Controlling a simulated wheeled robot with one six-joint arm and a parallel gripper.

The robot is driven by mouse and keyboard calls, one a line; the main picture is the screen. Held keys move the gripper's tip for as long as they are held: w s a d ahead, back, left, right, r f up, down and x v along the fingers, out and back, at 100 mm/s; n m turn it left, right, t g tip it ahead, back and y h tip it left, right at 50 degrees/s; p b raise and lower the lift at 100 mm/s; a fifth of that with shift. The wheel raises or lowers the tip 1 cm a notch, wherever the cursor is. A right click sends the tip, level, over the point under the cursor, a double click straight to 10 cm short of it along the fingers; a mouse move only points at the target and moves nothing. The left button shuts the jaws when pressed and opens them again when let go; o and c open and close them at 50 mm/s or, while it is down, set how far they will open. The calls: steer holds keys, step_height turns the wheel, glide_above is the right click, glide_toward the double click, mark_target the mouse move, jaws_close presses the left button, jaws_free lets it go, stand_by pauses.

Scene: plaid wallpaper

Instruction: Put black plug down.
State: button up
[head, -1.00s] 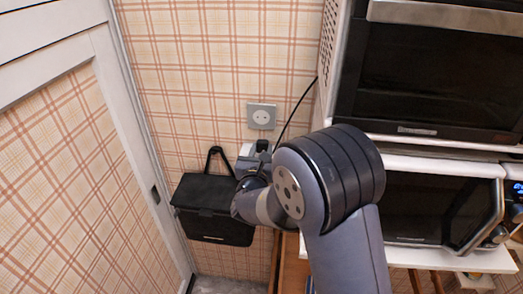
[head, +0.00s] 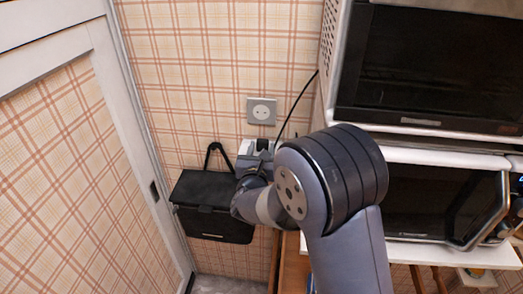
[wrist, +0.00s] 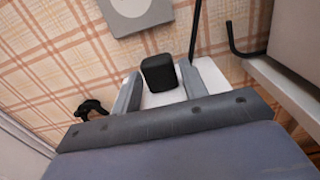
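The black plug (wrist: 159,73) shows in the wrist view between the two fingers of my gripper (wrist: 170,88). The fingers stand apart, with white showing on both sides of the plug, so my gripper is open around it. A white surface (wrist: 165,98) lies below the plug; whether the plug rests on it I cannot tell. In the head view my gripper (head: 258,152) is beside the black box on the wall, below the grey socket. Only a small dark top of the plug (head: 262,145) shows there; my arm hides the area below.
A grey wall socket (head: 261,111) is above my gripper. A black box (head: 212,207) with a loop handle hangs at left. A black cable (head: 298,104) runs down beside the white cabinet. Ovens (head: 430,75) stand at right, a white door (head: 115,100) at left.

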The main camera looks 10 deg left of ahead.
steer(key=shift+o, duration=1.2)
steer(key=shift+r+p, duration=0.95)
steer(key=shift+p, duration=0.3)
steer(key=s+b, duration=0.3)
steer(key=s, duration=0.9)
steer(key=shift+d+f, duration=0.35)
steer(key=shift+d, duration=0.05)
steer(key=shift+w, duration=0.1)
